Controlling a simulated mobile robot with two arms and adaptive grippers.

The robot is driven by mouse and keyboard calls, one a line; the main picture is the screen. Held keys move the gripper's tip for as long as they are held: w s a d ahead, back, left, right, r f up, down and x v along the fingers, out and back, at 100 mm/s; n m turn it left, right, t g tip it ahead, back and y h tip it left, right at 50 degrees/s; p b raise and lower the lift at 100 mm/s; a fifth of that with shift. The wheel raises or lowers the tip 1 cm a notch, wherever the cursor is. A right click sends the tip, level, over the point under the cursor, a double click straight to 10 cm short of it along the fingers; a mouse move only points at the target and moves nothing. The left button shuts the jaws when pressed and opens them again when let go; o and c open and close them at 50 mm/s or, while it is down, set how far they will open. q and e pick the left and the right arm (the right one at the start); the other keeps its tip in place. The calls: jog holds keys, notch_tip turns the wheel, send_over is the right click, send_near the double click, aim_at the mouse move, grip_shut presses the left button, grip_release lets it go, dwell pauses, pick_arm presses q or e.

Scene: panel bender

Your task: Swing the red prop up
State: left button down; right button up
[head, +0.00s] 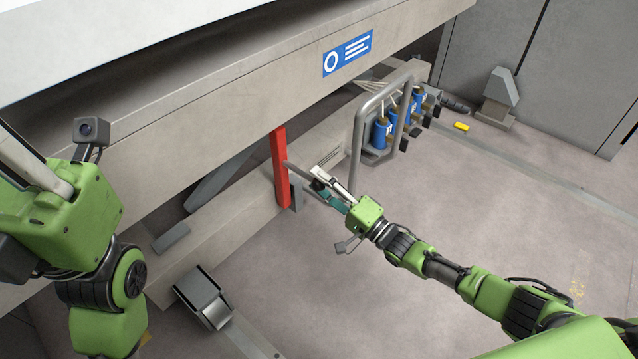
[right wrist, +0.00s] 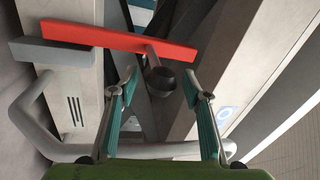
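The red prop (head: 281,168) is a long flat bar standing nearly upright under the machine's beam, its upper end at the beam's lower edge.
A grey tube frame (head: 357,140) with several blue cylinders (head: 382,133) stands right of the prop, close to my right gripper. A grey pedal-like box (head: 203,297) is on the floor below. A yellow block (head: 461,127) lies further back. The floor at right is mostly clear.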

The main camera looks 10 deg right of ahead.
jog(key=shift+a, duration=0.1)
jog(key=shift+s, duration=0.2)
jog(key=v, duration=1.1)
jog(key=shift+s+d, duration=0.2)
jog(key=shift+d, duration=0.15)
jog(key=shift+f, duration=0.1)
